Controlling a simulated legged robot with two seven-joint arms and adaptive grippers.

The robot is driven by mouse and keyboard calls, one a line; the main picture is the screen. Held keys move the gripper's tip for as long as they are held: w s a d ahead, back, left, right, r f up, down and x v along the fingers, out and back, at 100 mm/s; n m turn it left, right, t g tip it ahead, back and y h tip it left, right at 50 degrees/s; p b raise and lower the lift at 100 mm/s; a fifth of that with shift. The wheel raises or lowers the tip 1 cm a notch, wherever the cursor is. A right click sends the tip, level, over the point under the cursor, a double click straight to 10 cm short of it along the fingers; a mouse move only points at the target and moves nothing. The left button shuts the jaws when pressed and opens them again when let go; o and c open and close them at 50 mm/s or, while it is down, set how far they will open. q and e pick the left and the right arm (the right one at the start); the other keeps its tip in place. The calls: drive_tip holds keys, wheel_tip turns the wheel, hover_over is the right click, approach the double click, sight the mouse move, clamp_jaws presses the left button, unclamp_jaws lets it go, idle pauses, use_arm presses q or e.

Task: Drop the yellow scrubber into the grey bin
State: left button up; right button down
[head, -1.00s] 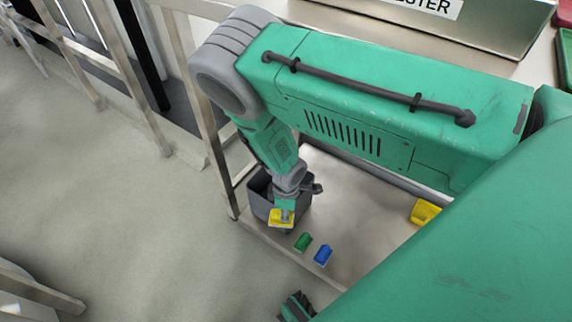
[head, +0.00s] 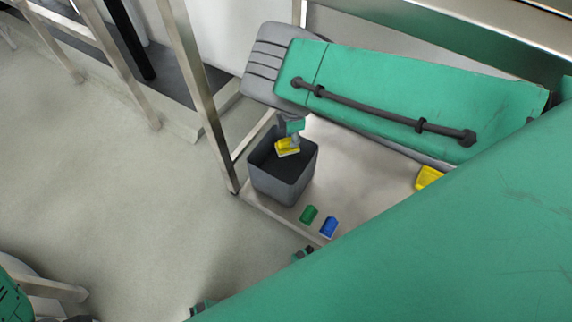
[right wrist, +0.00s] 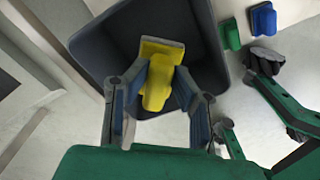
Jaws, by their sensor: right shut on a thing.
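The yellow scrubber (head: 287,148) is gripped in my right gripper (head: 291,136), which is shut on it. In the head view it shows over the mouth of the grey bin (head: 283,187). In the right wrist view the scrubber (right wrist: 158,80) is between the two fingers, with the dark inside of the bin (right wrist: 110,45) behind it. I cannot tell its exact height relative to the rim. My left gripper (right wrist: 246,98) shows in the right wrist view beside the bin, its dark fingertips apart with nothing between them; in the head view it is mostly hidden.
A green block (head: 308,215) and a blue block (head: 329,227) lie on the pale surface in front of the bin. A yellow item (head: 429,177) lies farther right. Metal railing posts (head: 205,100) stand left of the bin. My green arm covers the lower right.

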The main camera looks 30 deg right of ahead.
wheel_tip(320, 180, down, 2)
drive_tip(key=shift+f+b, duration=0.25)
drive_tip(key=shift+b, duration=0.45)
drive_tip(key=shift+d+f, duration=0.1)
drive_tip(key=shift+f, duration=0.15)
drive_tip(key=shift+d+f, duration=0.1)
drive_tip(key=shift+d, duration=0.1)
drive_tip(key=c, duration=1.4)
unclamp_jaws()
drive_tip(key=shift+a, duration=0.15)
drive_tip(key=shift+c, duration=0.2)
drive_tip(key=shift+o, duration=0.8)
drive_tip(key=shift+a+r, duration=0.2)
use_arm(q)
drive_tip(key=shift+s+d+f, duration=0.1)
drive_tip(key=shift+d+f, duration=0.15)
drive_tip(key=shift+f, duration=0.4)
drive_tip(key=shift+d+f, duration=0.25)
drive_tip(key=shift+f, duration=0.35)
drive_tip(key=shift+d, duration=0.1)
use_arm(e)
drive_tip(key=shift+d, duration=0.1)
